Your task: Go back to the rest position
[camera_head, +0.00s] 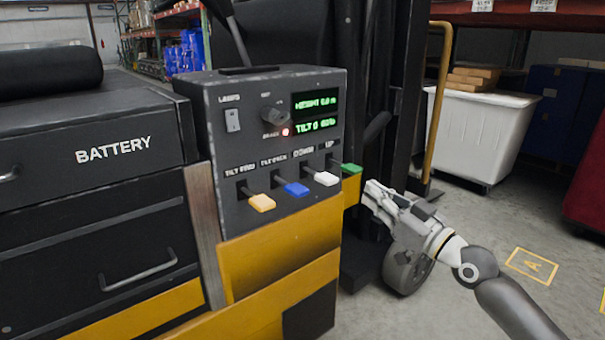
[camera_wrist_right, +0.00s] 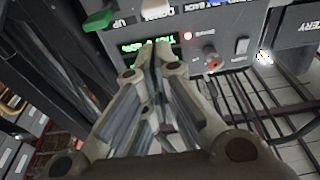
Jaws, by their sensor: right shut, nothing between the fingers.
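My right gripper (camera_head: 372,196) is shut and empty in the head view, just right of the control panel (camera_head: 290,160). Its tips are close to the green lever (camera_head: 351,169); I cannot tell whether they touch anything. In the right wrist view the closed fingers (camera_wrist_right: 160,62) point at the panel, with the green lever (camera_wrist_right: 98,20) to their upper left. The panel also has yellow (camera_head: 261,203), blue (camera_head: 297,189) and white (camera_head: 327,178) levers, a lit red light (camera_head: 285,132) and green displays. My left gripper does not show.
The panel sits on a yellow and black forklift with a battery drawer (camera_head: 95,150) at left. A black mast and a yellow rail (camera_head: 438,100) stand behind my gripper. A white bin (camera_head: 475,130) with boxes stands at the right. Grey floor (camera_head: 470,215) is open at the lower right.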

